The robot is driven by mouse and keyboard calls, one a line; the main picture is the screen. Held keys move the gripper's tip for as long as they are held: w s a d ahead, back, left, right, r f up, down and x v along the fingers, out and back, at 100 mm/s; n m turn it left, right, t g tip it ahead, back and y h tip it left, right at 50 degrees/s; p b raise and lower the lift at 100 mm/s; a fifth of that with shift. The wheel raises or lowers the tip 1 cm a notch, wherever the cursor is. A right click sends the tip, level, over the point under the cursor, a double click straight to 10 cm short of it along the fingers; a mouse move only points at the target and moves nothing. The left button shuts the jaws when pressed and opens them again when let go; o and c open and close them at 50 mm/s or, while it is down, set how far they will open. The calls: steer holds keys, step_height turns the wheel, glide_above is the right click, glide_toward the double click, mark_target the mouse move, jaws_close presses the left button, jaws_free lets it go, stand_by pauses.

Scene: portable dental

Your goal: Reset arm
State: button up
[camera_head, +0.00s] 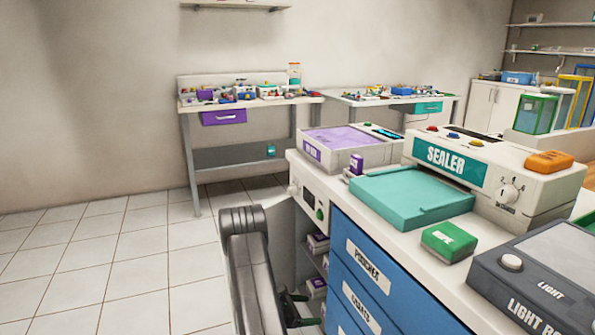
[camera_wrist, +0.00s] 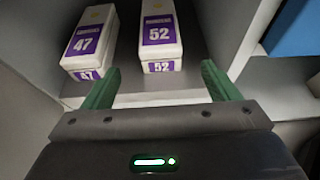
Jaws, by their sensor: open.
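In the wrist view my gripper (camera_wrist: 160,88) is open, with its two green fingers spread apart and nothing between them. It faces a grey shelf with a white-and-purple box marked 47 (camera_wrist: 90,42) and another marked 52 (camera_wrist: 160,38). Both boxes lie beyond the fingertips, box 52 ahead of the gap and box 47 to the left. In the head view my arm (camera_head: 248,265) reaches down beside the cabinet, and the green fingers (camera_head: 296,308) show low by its open shelves. Part of the gripper is hidden behind my arm.
A cabinet with blue drawers (camera_head: 352,285) stands right of my arm. Its top holds the sealer (camera_head: 450,158), a teal tray (camera_head: 412,195), a green box (camera_head: 449,240) and a light box (camera_head: 545,275). Purple-labelled boxes (camera_head: 318,243) sit on its shelves. Tiled floor (camera_head: 120,265) at left is clear.

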steer(key=x, duration=0.4)
steer(key=b+x, duration=0.1)
steer(key=x, duration=0.2)
steer(key=b+x, duration=0.1)
steer(key=x, duration=0.3)
steer(key=shift+w+d+r, duration=0.15)
steer(key=shift+w+d, duration=0.05)
steer(key=shift+d, duration=0.2)
steer(key=shift+r, duration=0.2)
steer(key=shift+s+a, duration=0.15)
steer(key=shift+a, duration=0.25)
